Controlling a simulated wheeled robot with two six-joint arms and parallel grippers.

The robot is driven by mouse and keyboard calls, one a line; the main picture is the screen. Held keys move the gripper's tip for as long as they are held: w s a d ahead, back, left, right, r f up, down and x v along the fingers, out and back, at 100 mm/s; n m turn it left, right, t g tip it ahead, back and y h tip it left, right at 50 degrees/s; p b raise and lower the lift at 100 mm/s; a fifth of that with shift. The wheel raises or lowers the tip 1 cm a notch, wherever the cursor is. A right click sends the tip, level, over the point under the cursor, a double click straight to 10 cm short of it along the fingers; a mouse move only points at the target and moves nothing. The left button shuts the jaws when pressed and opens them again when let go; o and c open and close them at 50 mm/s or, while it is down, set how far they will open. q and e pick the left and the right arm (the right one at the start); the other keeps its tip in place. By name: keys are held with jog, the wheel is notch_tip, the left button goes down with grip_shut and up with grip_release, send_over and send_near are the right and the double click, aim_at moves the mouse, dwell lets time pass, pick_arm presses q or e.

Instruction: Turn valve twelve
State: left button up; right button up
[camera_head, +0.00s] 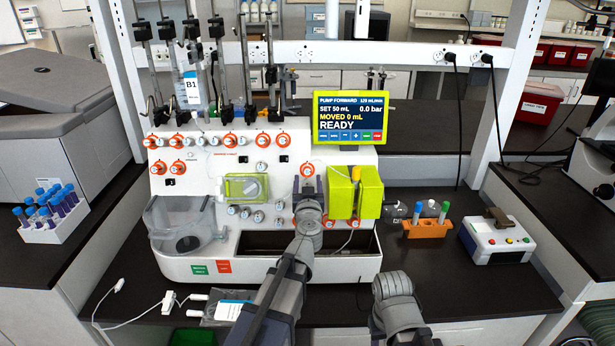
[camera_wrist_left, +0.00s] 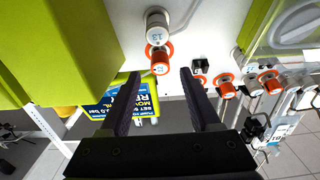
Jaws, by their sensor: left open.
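My left gripper (camera_head: 308,182) reaches up to the front panel of the white cell processor (camera_head: 205,262). In the left wrist view the gripper (camera_wrist_left: 160,75) is open, its two dark fingers apart and empty. An orange-ringed valve knob (camera_wrist_left: 160,62) shows in the gap just ahead of the fingertips; its number is too small to read surely. It seems to match the orange-ringed knob (camera_head: 307,170) just above the gripper in the head view. The right gripper is not in view.
A yellow-green pump block (camera_head: 342,192) stands right beside the gripper and fills the left of the wrist view (camera_wrist_left: 75,45). The display (camera_head: 350,118) reads READY. A green-framed unit (camera_head: 246,187) is to the left. An orange tube rack (camera_head: 426,228) stands at right.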

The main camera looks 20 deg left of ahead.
aim_at(307, 173)
pick_arm(q)
jog(key=x, duration=0.3)
jog(key=shift+w, duration=0.15)
grip_shut()
dwell(0.4)
